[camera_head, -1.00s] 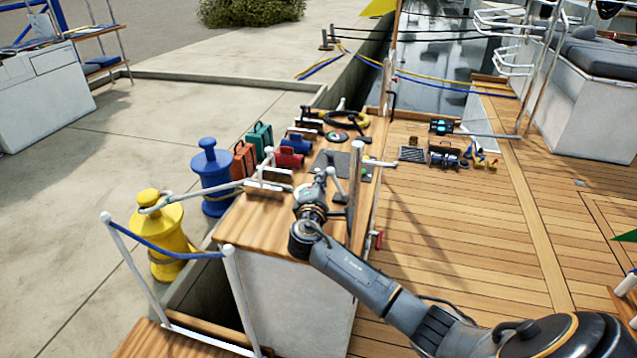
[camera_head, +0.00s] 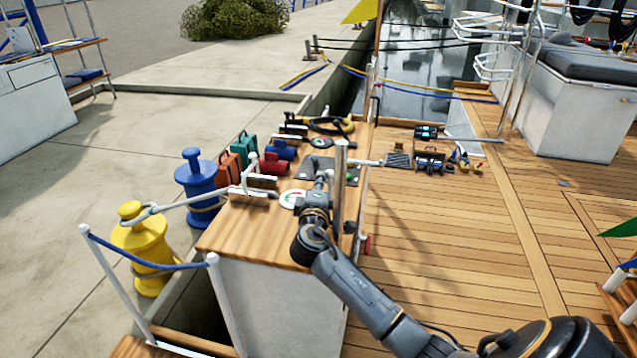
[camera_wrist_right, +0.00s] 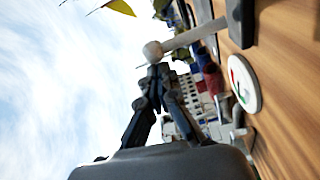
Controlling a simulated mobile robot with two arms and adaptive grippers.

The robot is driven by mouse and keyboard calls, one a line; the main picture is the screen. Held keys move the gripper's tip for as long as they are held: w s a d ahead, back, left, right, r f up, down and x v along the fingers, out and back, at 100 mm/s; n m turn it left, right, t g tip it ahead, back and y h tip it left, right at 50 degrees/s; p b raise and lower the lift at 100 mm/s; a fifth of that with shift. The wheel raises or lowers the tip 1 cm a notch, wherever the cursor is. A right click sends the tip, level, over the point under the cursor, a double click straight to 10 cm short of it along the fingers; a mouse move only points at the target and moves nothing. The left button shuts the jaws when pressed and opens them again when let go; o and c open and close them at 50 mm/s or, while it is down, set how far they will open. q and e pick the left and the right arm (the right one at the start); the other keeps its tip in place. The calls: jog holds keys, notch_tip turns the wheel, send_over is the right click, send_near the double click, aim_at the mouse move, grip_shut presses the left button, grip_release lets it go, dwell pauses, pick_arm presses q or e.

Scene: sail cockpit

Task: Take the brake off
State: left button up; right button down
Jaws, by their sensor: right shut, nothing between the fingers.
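A pale upright lever (camera_head: 340,185) stands on the wooden console top. No label on it can be read, so I cannot tell for sure that it is the brake. In the right wrist view it has a round white knob (camera_wrist_right: 153,50) and a dark base at the wood. My right gripper (camera_head: 323,178) is just left of the lever in the head view, shut and empty. Its fingertips (camera_wrist_right: 160,76) show close beside the knob; I cannot tell whether they touch. My left gripper is out of view.
A round gauge (camera_head: 292,198) lies left of my gripper on the console. A red handle (camera_head: 367,244) is on the console's side. The deck (camera_head: 460,240) right is mostly clear.

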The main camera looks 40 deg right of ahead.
dwell(0.3)
notch_tip(320, 180, up, 10)
dwell(0.5)
